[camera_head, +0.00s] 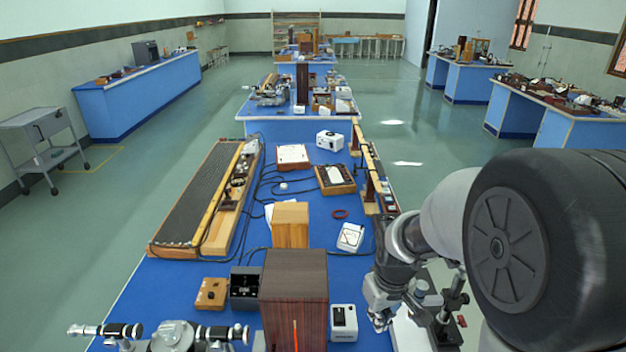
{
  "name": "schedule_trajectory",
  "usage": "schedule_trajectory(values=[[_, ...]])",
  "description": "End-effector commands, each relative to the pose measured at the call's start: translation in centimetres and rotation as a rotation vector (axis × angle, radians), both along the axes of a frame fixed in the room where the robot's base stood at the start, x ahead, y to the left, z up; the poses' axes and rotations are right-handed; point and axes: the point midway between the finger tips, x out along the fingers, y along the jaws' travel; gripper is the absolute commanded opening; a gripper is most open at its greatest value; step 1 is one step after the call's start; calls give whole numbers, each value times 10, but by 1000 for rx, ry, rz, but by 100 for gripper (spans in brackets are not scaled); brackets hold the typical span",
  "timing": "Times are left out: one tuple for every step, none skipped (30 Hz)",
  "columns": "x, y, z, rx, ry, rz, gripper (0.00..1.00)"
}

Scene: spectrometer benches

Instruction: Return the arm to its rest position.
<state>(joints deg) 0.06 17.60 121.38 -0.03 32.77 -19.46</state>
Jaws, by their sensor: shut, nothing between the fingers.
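My arm comes in from the right side of the view, with a large black-capped joint close to the camera. My gripper (380,318) hangs low at the right edge of the near blue bench (215,290), beside a small white meter box (343,322). It looks shut, and I see nothing held in it. The fingertips are small in this view, and I cannot tell whether they touch anything. Part of the bench's right edge is hidden behind my arm.
A dark wooden box (294,290) and a lighter wooden block (290,225) stand on the bench left of my gripper. A spectrometer (175,335) is at the front. A long slatted wooden board (205,195) lies at left. Open floor (440,160) lies beyond the right edge.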

Motion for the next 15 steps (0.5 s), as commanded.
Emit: schedule_trajectory(values=[[-11, 0, 15, 3, -30, -22, 0], [-19, 0, 24, 6, -40, -38, 0], [-29, 0, 35, 10, -56, -57, 0], [-37, 0, 43, 13, -67, -73, 0], [-46, 0, 50, 16, -78, -87, 0], [-58, 0, 59, 20, -94, -106, 0], [-67, 0, 65, 23, -105, -121, 0], [-77, 0, 70, 27, -116, -136, 0], [-90, 0, 76, 32, -132, -155, 0], [-100, 0, 80, 36, -144, -169, 0], [-110, 0, 82, 41, -154, -184, 0], [-124, 0, 86, 46, -169, -203, 0], [-133, 0, 87, 51, -182, -218, 0], [-143, 0, 88, 55, -191, -231, 0], [-155, 0, 89, 61, -206, -249, 0]])
